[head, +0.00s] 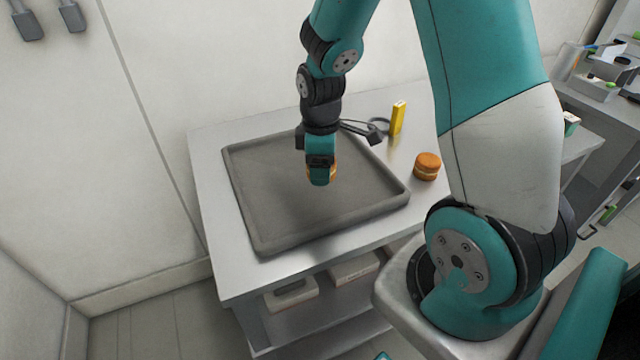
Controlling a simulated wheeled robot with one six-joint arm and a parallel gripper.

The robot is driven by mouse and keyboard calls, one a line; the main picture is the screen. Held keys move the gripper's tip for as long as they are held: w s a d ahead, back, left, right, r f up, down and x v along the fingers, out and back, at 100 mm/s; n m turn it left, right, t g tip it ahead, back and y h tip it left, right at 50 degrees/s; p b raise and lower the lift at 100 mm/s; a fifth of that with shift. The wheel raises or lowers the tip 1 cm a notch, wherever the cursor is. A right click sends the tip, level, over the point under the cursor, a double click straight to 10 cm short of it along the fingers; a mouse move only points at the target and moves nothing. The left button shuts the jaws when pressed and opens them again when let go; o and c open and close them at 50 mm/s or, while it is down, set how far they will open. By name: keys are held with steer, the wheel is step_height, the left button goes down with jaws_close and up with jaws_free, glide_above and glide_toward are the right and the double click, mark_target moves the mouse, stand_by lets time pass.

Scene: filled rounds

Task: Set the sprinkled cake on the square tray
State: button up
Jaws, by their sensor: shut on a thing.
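The square tray (275,235) is dark grey with a raised rim and lies on a pale metal table. My gripper (320,178) points down over the tray's middle. It is shut on a small orange-brown round cake (335,172), mostly hidden behind the fingers. I cannot make out sprinkles on it, nor whether it touches the tray floor. A second orange round cake (427,166) with a pale filling band stands on the table just right of the tray.
A yellow upright block (398,118) and a dark tool (362,132) stand behind the tray's far right side. White boxes (290,292) sit on the shelf below. A cluttered bench (600,90) is at the far right. The tray's left and front parts are bare.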

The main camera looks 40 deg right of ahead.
mark_target(321, 196)
steer(key=shift+f, duration=2.95)
steer(key=shift+f, duration=0.2)
steer(key=o, duration=0.7)
steer(key=shift+r, duration=0.1)
